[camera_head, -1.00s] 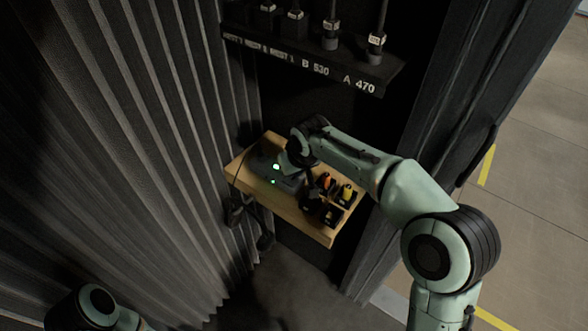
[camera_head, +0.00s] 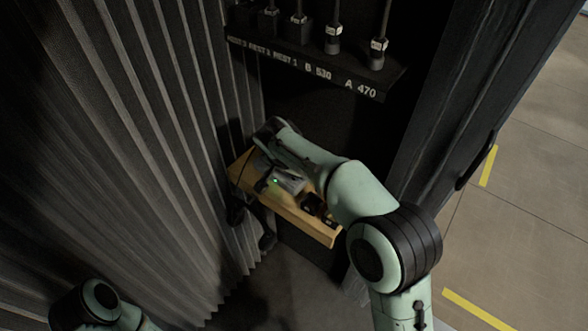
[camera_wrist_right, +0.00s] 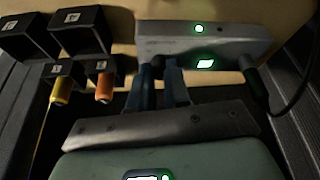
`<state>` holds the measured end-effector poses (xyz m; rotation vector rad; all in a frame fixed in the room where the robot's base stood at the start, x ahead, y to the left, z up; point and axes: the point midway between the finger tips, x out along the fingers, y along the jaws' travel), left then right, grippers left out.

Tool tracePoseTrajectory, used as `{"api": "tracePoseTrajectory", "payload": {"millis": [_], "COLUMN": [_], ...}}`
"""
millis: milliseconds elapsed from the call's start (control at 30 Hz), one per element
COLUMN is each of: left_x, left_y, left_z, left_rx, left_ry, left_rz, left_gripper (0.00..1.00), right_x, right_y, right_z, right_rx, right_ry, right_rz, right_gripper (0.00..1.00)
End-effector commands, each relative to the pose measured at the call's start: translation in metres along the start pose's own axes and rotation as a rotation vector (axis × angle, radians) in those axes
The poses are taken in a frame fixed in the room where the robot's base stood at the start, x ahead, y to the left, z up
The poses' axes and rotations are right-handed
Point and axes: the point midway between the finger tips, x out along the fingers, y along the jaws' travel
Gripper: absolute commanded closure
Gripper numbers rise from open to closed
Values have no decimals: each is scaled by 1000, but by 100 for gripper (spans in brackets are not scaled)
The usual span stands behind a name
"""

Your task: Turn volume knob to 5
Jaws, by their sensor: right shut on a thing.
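The grey control box (camera_wrist_right: 205,40) lies on the wooden shelf (camera_wrist_right: 120,8) in the right wrist view, with a small green lamp and a lit green display on it. My right gripper (camera_wrist_right: 160,66) has its two dark fingers close together at the lower left part of the box, shut on the volume knob. The knob itself is hidden by the fingers and I cannot read its setting. In the head view my right arm reaches over the shelf and covers much of the box. Only a link of my left arm shows at the lower left; its gripper is out of view.
Orange (camera_wrist_right: 105,85) and yellow (camera_wrist_right: 61,90) plugs sit in black holders left of the box. A black cable (camera_wrist_right: 290,100) leaves its right end. A labelled black rack (camera_head: 310,65) hangs above the shelf. A pleated dark curtain (camera_head: 130,130) stands at left.

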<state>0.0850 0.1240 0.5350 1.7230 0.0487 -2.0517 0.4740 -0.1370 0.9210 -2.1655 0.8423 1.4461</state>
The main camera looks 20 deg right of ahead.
Motion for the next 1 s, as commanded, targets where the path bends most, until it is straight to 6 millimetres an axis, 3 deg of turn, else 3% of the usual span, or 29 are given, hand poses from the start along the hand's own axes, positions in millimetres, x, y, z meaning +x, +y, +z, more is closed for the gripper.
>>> {"api": "tracePoseTrajectory", "payload": {"millis": [1000], "left_x": [-50], "left_y": [19], "left_z": [-4], "left_rx": [6], "left_ry": [15], "left_rz": [6], "left_gripper": [57], "right_x": [-1], "right_y": [-4], "right_z": [-3], "right_rx": [595], "right_ry": [1], "right_rz": [246], "right_gripper": [100]}}
